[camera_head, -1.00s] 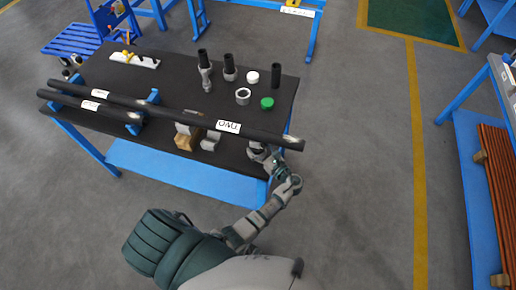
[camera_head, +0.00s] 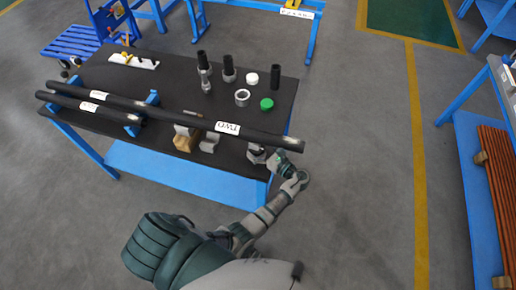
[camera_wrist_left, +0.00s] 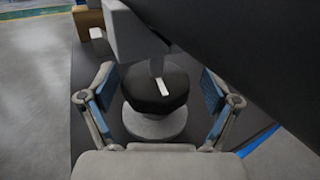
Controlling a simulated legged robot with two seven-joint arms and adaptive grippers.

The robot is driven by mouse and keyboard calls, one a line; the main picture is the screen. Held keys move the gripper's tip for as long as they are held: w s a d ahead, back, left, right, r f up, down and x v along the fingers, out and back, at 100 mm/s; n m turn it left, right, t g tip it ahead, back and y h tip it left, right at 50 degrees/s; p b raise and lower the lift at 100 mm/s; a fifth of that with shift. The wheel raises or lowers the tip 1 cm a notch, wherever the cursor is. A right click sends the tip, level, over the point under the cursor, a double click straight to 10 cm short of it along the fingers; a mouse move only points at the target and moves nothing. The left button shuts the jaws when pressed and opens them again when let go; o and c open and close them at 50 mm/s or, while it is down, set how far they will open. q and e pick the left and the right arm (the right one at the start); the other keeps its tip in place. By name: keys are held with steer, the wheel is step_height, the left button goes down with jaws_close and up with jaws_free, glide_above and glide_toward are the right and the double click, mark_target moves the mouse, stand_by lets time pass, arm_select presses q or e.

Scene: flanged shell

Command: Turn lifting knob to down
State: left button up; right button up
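The lifting knob (camera_wrist_left: 158,88) is a dark round knob with a white mark, on a round grey base (camera_wrist_left: 155,124) below a grey block (camera_wrist_left: 136,36) in the left wrist view. My left gripper (camera_wrist_left: 160,92) is open, with one blue-padded finger on each side of the knob. Both fingers look apart from it. In the head view, my left gripper (camera_head: 271,159) is at the table's front right corner, beside the grey support (camera_head: 256,153) under the long bar's right end. The knob is too small to make out there. My right gripper is not in view.
The long black bar (camera_head: 270,137) with a white label runs just above my gripper and fills the upper right of the wrist view. The black table (camera_head: 180,70) holds several fittings, a green cap (camera_head: 267,104) and a wooden block (camera_head: 183,143).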

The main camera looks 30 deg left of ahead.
arm_select(q)
steer(key=shift+s+d+f, duration=0.1)
steer(key=shift+d+f, duration=0.05)
steer(key=shift+s+d, duration=0.1)
steer(key=shift+d, duration=0.2)
steer(key=v, duration=1.1)
steer(key=shift+d, duration=0.15)
